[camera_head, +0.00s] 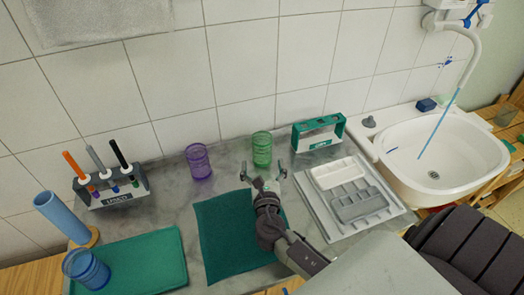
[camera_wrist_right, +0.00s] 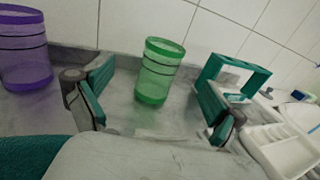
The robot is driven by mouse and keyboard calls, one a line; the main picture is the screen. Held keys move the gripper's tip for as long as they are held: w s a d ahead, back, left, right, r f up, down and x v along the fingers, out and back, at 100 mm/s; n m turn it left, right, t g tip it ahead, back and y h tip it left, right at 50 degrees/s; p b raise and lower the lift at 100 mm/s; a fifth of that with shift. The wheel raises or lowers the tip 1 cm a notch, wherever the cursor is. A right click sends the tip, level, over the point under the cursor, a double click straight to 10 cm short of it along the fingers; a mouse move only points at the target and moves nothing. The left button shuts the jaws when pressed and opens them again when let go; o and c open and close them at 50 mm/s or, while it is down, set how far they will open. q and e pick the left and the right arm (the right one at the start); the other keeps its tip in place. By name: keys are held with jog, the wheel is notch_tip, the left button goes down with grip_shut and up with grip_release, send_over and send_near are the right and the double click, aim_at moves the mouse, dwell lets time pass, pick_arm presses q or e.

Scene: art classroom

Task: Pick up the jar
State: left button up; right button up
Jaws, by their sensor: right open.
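A green see-through jar (camera_head: 262,149) stands upright on the grey counter near the tiled wall. It also shows in the right wrist view (camera_wrist_right: 158,72), between and beyond the fingers. My right gripper (camera_head: 264,174) is open and empty, just in front of the green jar and apart from it. Its two teal-padded fingers show in the right wrist view (camera_wrist_right: 155,112). A purple see-through jar (camera_head: 198,161) stands to the left of the green one and shows at the left of the wrist view (camera_wrist_right: 22,48). A blue jar (camera_head: 86,268) stands on the green mat at the front left. My left gripper is not in view.
A green rack (camera_head: 319,132) stands right of the green jar. A white tray with palettes (camera_head: 312,206) lies in front of it, and a sink (camera_head: 440,150) is further right. A marker holder (camera_head: 112,188) and a blue tube (camera_head: 62,216) stand left. A dark green cloth (camera_head: 228,240) lies below my gripper.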

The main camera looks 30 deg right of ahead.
send_near(261, 134)
jog(key=shift+w+d, duration=0.2)
jog(key=shift+w, duration=0.7)
jog(key=shift+d+p+x, duration=0.15)
jog(key=shift+p+x, duration=0.15)
jog(key=shift+x, duration=1.05)
jog(key=shift+d+p+x, duration=0.15)
jog(key=shift+p+x, duration=0.15)
jog(key=shift+x, duration=1)
jog(key=shift+s, duration=0.2)
jog(key=shift+c, duration=0.5)
jog(key=c, duration=1.2)
